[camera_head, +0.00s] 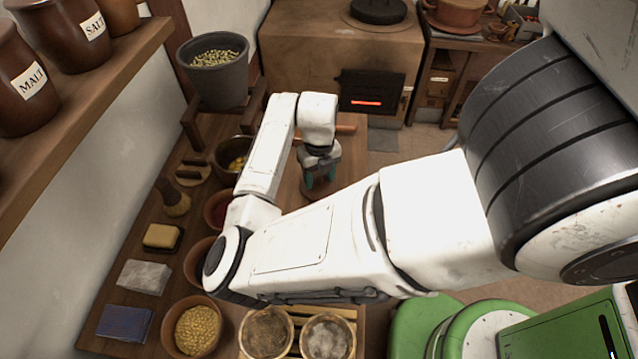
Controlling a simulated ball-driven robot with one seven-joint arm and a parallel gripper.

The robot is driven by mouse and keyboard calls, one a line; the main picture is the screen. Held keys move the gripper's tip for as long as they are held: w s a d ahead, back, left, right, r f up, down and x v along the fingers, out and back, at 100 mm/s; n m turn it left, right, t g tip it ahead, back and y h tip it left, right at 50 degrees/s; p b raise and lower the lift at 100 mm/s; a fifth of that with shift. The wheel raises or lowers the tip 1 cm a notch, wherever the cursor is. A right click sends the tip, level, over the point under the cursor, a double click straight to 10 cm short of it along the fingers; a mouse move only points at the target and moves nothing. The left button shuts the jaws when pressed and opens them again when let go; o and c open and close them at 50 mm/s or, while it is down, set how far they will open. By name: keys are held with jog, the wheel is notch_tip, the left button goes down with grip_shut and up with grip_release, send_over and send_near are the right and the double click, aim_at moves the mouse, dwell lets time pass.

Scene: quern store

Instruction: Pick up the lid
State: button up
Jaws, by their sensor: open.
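My gripper (320,180) points down near the middle of the view, its teal fingertips apart. It is over a round brown wooden piece on the bench, mostly hidden by the gripper and my arm; I cannot tell whether they touch. A small round wooden lid-like disc with a dark bar handle (190,173) lies on the bench to the left of my gripper, well apart from it. A black round lid-like piece (378,10) sits on top of the stove at the back. I cannot tell for sure which is the task's lid.
A grey tub of beans (216,75) stands behind the bench's left part. Several bowls, including one of yellow grain (197,329), line the bench. A stove (320,50) with a glowing slot is at the back. A shelf of jars (80,110) overhangs the left.

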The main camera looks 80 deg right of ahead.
jog(key=shift+f, duration=0.15)
grip_shut()
dwell(0.4)
